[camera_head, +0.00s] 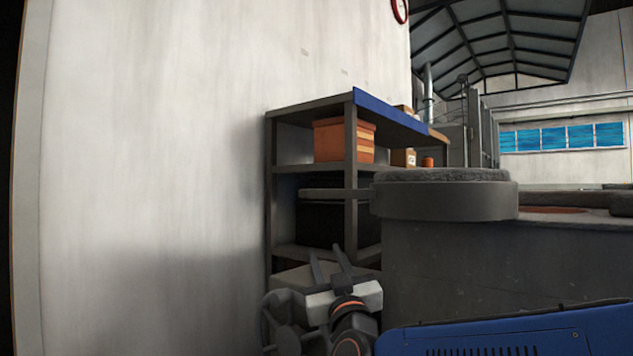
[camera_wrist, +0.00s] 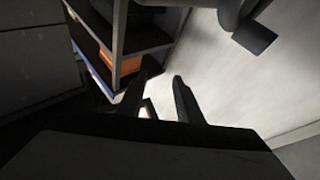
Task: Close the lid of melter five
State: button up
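A grey melter body (camera_head: 450,270) stands right of centre in the head view. A thick round grey piece with a rough top, seemingly its lid (camera_head: 445,205), sits at its upper end, and a grey bar (camera_head: 335,193) sticks out to the left at that height. No number shows, so I cannot tell if this is melter five. My gripper (camera_head: 326,252) is left of the melter body and below the bar, fingers pointing up. In the wrist view, my gripper (camera_wrist: 165,70) has its two dark fingers apart with nothing between them.
A shelf unit (camera_head: 351,150) with a blue edge and an orange box (camera_head: 343,140) stands behind my gripper; the shelf also shows in the wrist view (camera_wrist: 118,30). A pale wall (camera_head: 150,170) fills the left. A blue panelled object (camera_head: 510,335) is at the lower right.

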jog(key=s+a+r+m+t+h, duration=0.4)
jog(key=s+a+m+h, duration=0.3)
jog(key=h, duration=0.6)
jog(key=shift+m, duration=0.6)
jog(key=x, duration=1.1)
jog(key=d+x, duration=0.1)
jog(key=x, duration=0.5)
jog(key=shift+s+d+r, duration=0.15)
jog(key=shift+s+r, duration=0.1)
jog(key=shift+r, duration=0.05)
grip_shut()
